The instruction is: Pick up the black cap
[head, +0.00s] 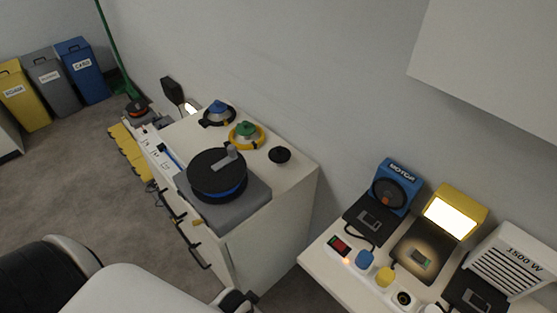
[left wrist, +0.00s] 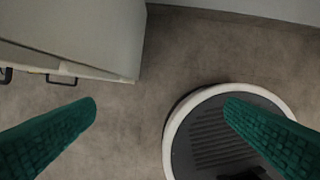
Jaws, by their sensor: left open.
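A small black cap (head: 280,155) with a knob on top lies on the white cabinet (head: 300,178), near its back right edge. A cap with a green knob and yellow rim (head: 246,135) and one with a blue knob and dark rim (head: 217,113) lie to its left. My left gripper (left wrist: 161,103) shows in the left wrist view with its two green fingers wide apart and nothing between them. It is above the grey floor, and the black cap is not in that view. My right gripper is not seen.
A large black round device with a blue band (head: 218,176) sits on a grey pad at the cabinet's front. A white table (head: 318,256) with a blue motor unit (head: 398,183) and a lit yellow box (head: 452,214) stands right.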

